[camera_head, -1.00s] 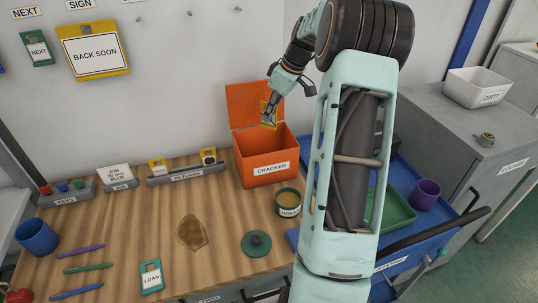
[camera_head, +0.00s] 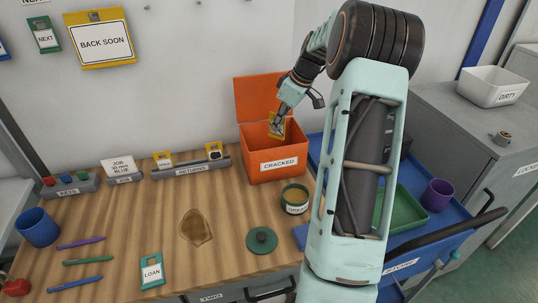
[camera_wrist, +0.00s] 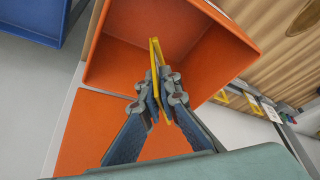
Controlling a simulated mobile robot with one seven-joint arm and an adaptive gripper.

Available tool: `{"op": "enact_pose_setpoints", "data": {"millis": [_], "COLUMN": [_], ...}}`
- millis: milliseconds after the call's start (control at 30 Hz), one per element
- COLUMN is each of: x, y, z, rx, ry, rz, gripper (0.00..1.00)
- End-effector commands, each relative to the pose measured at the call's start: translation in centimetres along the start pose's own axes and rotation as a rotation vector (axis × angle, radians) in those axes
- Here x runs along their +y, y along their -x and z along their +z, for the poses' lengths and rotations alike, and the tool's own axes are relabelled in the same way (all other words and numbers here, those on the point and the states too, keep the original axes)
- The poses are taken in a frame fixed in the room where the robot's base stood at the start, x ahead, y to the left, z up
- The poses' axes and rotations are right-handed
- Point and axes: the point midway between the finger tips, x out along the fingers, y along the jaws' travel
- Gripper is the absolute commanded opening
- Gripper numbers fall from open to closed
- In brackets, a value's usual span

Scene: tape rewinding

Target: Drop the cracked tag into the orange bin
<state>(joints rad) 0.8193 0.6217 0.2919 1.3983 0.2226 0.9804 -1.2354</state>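The orange bin (camera_head: 262,172), labelled CRACKED, stands at the back right of the wooden bench with its lid (camera_head: 262,97) open against the wall. My gripper (camera_head: 276,133) is over the bin's opening, shut on a yellow-edged tag (camera_head: 278,122). In the wrist view, the tag (camera_wrist: 155,62) is seen edge-on between the fingertips of my gripper (camera_wrist: 162,92). The inside of the orange bin (camera_wrist: 205,45) looks empty where it shows. Whether the tag has a crack cannot be seen.
A grey rack (camera_head: 190,168) with two yellow tags stands left of the bin. A round tin (camera_head: 295,198) is close in front of the bin. A green lid (camera_head: 261,240) and a LOAN tag (camera_head: 152,270) lie nearer on the bench. A blue cart (camera_head: 440,232) is at the right.

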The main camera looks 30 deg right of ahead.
Motion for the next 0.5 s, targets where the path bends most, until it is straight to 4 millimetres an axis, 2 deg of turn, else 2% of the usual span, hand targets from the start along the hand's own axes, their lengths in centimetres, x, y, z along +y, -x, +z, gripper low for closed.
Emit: {"op": "enact_pose_setpoints", "data": {"millis": [33, 167, 500], "x": [0.0, 0.0, 0.04], "y": [0.02, 0.02, 0.35], "z": [-0.01, -0.02, -0.03], "rx": [0.0, 0.0, 0.0], "ry": [0.0, 0.0, 0.0], "rz": [0.0, 0.0, 0.001], "gripper": [0.1, 0.24, 0.25]}}
